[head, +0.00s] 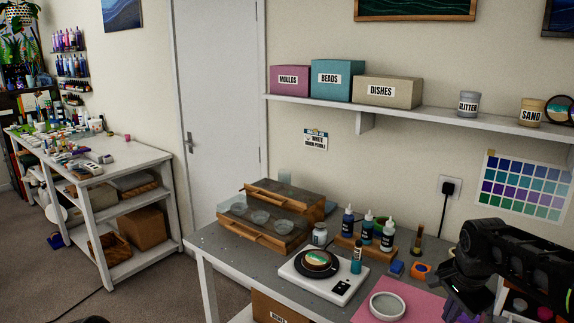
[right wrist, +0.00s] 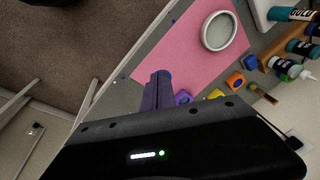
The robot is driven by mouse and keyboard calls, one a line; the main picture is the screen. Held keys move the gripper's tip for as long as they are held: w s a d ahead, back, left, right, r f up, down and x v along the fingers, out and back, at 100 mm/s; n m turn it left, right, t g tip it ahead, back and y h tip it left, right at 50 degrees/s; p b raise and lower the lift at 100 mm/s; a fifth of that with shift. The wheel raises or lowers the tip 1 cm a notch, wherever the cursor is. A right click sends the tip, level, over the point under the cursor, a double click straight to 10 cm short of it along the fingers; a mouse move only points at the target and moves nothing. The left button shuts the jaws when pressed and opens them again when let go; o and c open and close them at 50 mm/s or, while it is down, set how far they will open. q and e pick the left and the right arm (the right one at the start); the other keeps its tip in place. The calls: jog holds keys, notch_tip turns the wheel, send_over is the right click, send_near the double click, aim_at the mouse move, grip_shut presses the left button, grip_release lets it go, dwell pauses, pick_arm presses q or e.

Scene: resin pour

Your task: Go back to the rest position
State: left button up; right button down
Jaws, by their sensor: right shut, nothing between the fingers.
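My right arm comes in from the right edge of the head view, and its gripper (head: 462,306) hangs over the table's right part, beside the pink mat (head: 358,311). In the right wrist view the closed fingers (right wrist: 158,88) show above the mat's edge with nothing between them. A round pale ring-shaped dish (head: 387,305) lies on the mat, apart from the gripper; it also shows in the right wrist view (right wrist: 219,31). My left gripper is not in the head view.
Orange and blue small blocks (head: 419,271) lie near my right arm. A shelf (head: 400,108) with boxes hangs above.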

jog(key=s+a+f+n+t+y, duration=0.15)
jog(key=a+f+n, duration=0.35)
jog(key=a+f, duration=0.55)
jog(key=a+f+n+t+y, duration=0.15)
jog(key=a+f+n, duration=0.5)
jog(key=f, duration=0.65)
jog(key=s+a+f+g, duration=0.1)
jog(key=s+a+f, duration=0.2)
jog(key=s, duration=0.6)
jog(key=s+a+f+g+y+b, duration=0.1)
jog(key=s+a+f, duration=0.3)
jog(key=s+f, duration=0.4)
jog(key=s+a+f+g+y, duration=0.1)
jog(key=s+a+f+g, duration=0.2)
jog(key=s, duration=0.6)
notch_tip(320, 180, down, 2)
jog(key=shift+s+a+f+n, duration=0.2)
jog(key=shift+s+a+n, duration=0.1)
jog(key=shift+a+n, duration=0.2)
jog(key=shift+w, duration=0.1)
